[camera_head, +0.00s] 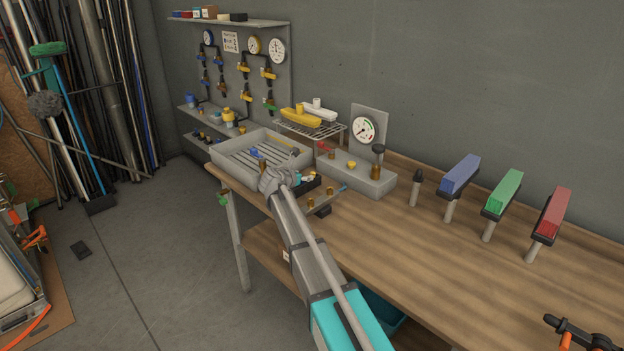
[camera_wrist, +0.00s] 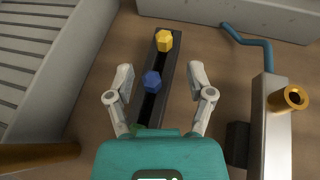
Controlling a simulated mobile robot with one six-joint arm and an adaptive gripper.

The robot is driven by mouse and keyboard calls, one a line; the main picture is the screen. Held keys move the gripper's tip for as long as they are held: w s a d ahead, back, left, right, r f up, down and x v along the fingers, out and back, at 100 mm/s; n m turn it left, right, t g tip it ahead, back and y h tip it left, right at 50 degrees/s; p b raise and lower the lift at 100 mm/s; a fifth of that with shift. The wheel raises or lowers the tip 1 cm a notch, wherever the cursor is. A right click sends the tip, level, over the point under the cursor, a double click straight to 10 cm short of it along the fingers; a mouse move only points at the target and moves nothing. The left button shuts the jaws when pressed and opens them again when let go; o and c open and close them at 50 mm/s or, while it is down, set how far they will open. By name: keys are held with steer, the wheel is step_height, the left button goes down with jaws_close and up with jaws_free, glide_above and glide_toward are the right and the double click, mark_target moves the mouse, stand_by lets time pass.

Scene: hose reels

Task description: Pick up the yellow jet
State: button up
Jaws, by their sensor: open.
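The yellow jet (camera_wrist: 163,40) is a small faceted piece at the far end of a narrow dark rack (camera_wrist: 170,68) in the wrist view. A blue jet (camera_wrist: 152,81) stands nearer in the same rack, and a green piece at the near end is mostly hidden by my gripper's body. My gripper (camera_wrist: 160,70) is open and empty. Its two fingers are on either side of the rack, and the yellow jet lies beyond the fingertips, near the line between them. In the head view my own arm hides much of the rack.
A grey slatted tray (camera_wrist: 28,60) is left of the rack. At right are a metal block with a brass fitting (camera_wrist: 290,98) and a bent blue tool (camera_wrist: 245,40). A grey gauge box (camera_head: 355,180) stands behind. Open bench top (camera_head: 400,235) lies to the right.

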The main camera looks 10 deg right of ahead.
mark_target(312, 174)
steer(key=shift+w+d, duration=0.15)
steer(key=shift+b+x, duration=0.9)
steer(key=shift+x, duration=1.7)
steer(key=shift+d, duration=0.2)
steer(key=shift+r, duration=0.1)
steer(key=c, duration=0.9)
